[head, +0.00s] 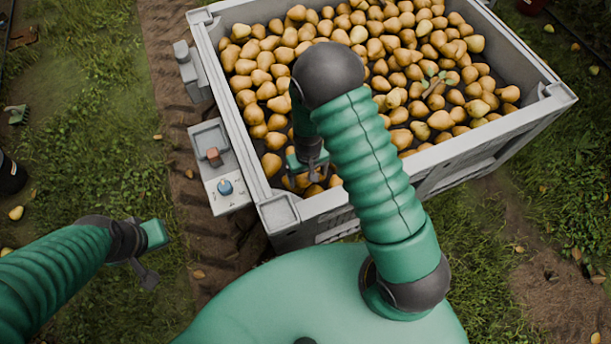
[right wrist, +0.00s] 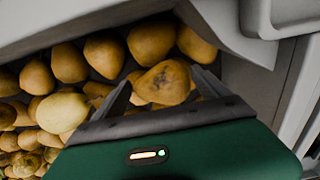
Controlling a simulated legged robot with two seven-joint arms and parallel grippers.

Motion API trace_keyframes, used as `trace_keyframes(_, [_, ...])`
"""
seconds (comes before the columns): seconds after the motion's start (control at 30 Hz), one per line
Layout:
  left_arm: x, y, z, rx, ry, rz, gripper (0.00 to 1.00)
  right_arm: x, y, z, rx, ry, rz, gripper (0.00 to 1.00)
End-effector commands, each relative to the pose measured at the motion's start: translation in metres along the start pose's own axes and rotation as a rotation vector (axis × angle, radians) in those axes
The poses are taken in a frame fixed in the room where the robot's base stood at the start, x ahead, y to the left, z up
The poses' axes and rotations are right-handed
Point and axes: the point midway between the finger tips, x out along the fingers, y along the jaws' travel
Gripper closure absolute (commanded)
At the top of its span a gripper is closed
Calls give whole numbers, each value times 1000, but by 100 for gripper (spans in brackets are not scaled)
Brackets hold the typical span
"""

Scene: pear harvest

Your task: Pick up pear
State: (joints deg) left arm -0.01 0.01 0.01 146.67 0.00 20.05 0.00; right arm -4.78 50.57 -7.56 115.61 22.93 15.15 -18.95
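Many yellow-brown pears (head: 398,75) lie in a large grey bin (head: 460,150). My right gripper (head: 306,180) reaches down into the bin's near left corner; my arm hides part of the pears there. In the right wrist view, my right gripper (right wrist: 160,78) is open, its two dark fingers spread on either side of one pear (right wrist: 164,83). Narrow gaps seem to show between the fingers and that pear; contact cannot be made out. My left gripper (head: 147,258) hangs outside the bin at left, over grass and soil, with nothing visible in it; its finger opening is unclear.
The bin's wall (right wrist: 258,85) and corner rise close to the right of my right gripper. More pears crowd its left side. A grey control box (head: 225,172) with a blue knob is on the bin's left side. Some pears (head: 16,213) lie on the grass.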

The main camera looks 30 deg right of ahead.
Motion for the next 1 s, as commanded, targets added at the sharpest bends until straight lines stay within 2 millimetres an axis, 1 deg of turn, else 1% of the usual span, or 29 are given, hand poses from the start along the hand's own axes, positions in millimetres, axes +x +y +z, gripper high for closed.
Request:
trace_keyframes(0.03, [0,0,0,0,0,0,100,0,0,0,0,0,0,23])
trace_keyframes(0.4, [0,0,0,0,0,0,100,0,0,0,0,0,0,72])
trace_keyframes(0.47, [0,0,0,0,0,0,100,0,0,0,0,0,0,77])
trace_keyframes(0.63, [0,0,0,0,0,0,100,0,0,0,0,0,0,78])
trace_keyframes(0.73, [-4,0,-1,0,0,0,100,-9,0,-1,0,2,0,78])
trace_keyframes(0.83, [-13,0,-3,0,0,0,100,-30,0,-1,0,3,0,78])
trace_keyframes(1.0, [-27,0,-6,0,0,0,100,-73,0,-1,-1,4,0,78])
